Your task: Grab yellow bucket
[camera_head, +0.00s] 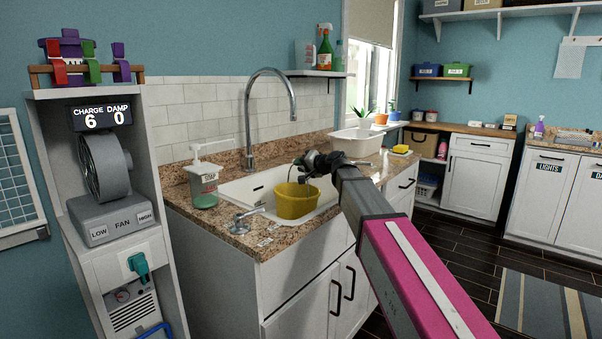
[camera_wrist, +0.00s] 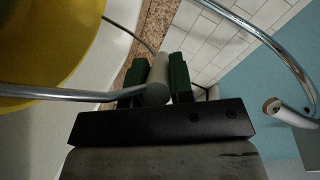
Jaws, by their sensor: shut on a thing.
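The yellow bucket (camera_head: 294,203) is upright at the white sink (camera_head: 240,189), overlapping its front part in the head view. I cannot tell whether its base rests on the sink or hangs clear. Its yellow side also fills the upper left of the wrist view (camera_wrist: 45,45). My gripper (camera_head: 308,166) is above the bucket's rim. In the wrist view, my gripper's green fingers (camera_wrist: 161,78) are shut on the pale grey grip (camera_wrist: 158,80) of the bucket's metal wire handle. The bucket's inside is mostly hidden.
A tall chrome faucet (camera_head: 248,115) arches behind the bucket. A soap pump bottle (camera_head: 204,185) stands on the granite counter to the left. A white basin (camera_head: 357,142) and a yellow sponge (camera_head: 401,149) are to the right. Dark floor (camera_head: 455,255) is open at right.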

